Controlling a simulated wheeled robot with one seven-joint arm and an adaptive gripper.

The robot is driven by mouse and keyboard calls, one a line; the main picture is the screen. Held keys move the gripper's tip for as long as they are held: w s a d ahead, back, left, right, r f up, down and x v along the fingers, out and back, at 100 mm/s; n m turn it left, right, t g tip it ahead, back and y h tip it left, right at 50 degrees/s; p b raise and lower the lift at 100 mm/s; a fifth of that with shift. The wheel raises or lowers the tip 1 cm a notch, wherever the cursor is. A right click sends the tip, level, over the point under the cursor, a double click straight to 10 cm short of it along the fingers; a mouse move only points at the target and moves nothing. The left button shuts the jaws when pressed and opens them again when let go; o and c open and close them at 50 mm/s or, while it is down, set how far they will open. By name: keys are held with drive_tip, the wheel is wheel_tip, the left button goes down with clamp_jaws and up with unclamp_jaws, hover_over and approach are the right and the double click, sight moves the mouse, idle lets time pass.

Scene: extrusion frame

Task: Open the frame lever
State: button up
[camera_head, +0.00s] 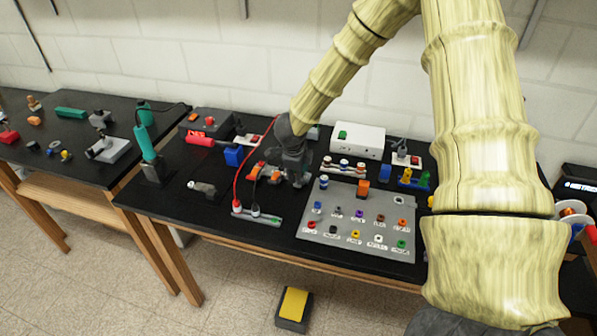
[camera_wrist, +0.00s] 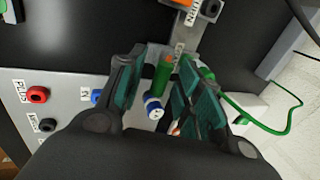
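In the wrist view, a green lever-like handle (camera_wrist: 164,72) with an orange tip stands between the two fingers of my gripper (camera_wrist: 161,75). A grey metal bar (camera_wrist: 186,38) lies just beyond it, with a partly readable label. The fingers are apart, with a visible gap on the left side of the green handle; I cannot tell whether the right finger touches it. In the head view, my gripper (camera_head: 293,172) points down over the middle of the black table, and its body hides the handle there.
A blue-and-white cylinder (camera_wrist: 153,107) is close to the fingers. A grey panel with several coloured sockets (camera_head: 318,240) lies at the front right. A white box (camera_head: 358,140) stands behind it. A red cable (camera_head: 240,180) and a green cable (camera_wrist: 285,130) run near the gripper.

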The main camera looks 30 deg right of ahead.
drive_tip(key=shift+c, duration=0.2)
clamp_jaws()
drive_tip(key=shift+f+b, duration=0.2)
drive_tip(key=shift+b, duration=0.25)
drive_tip(key=shift+f+b, duration=0.15)
drive_tip(key=shift+b, duration=0.35)
drive_tip(key=shift+s+a+t+h+b, duration=0.15)
drive_tip(key=shift+t+h+b, duration=0.2)
drive_tip(key=shift+b, duration=0.5)
drive_tip(key=shift+s+h+b, duration=0.15)
drive_tip(key=shift+h+b, duration=0.1)
drive_tip(key=shift+b, duration=0.6)
drive_tip(key=shift+a, duration=0.1)
